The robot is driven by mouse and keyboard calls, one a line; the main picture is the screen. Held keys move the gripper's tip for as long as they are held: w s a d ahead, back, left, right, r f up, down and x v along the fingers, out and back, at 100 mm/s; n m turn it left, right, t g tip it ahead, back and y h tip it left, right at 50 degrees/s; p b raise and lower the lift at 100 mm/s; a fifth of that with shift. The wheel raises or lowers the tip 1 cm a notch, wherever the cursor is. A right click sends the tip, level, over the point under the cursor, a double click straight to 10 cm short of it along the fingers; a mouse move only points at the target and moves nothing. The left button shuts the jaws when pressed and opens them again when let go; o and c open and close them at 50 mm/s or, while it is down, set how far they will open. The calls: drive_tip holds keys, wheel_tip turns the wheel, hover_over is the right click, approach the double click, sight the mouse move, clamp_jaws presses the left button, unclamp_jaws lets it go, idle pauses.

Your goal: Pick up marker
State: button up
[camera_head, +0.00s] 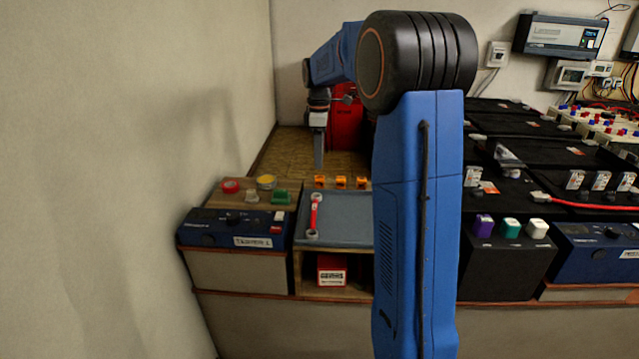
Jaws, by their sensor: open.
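I cannot make out a marker for certain in the head view. My gripper (319,152) is at the back left, pointing down above the brown speckled board. It is open; its fingers overlap from this side, and no held thing shows between them. A long red thing with pale grey ends (315,213) lies in the blue-grey tray (345,236), in front of and below my gripper; it looks like a wrench. My blue arm hides the right part of the tray and some of the bench behind it.
Several orange clips (341,182) stand behind the tray. Red (230,186) and yellow (266,182) rolls and a green block (281,197) sit on the left box. A red container (345,128) stands behind my gripper. A wall is close left.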

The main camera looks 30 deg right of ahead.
sight(320, 177)
drive_tip(key=shift+d+f, duration=0.15)
drive_tip(key=shift+f, duration=3.65)
drive_tip(key=c, duration=1.1)
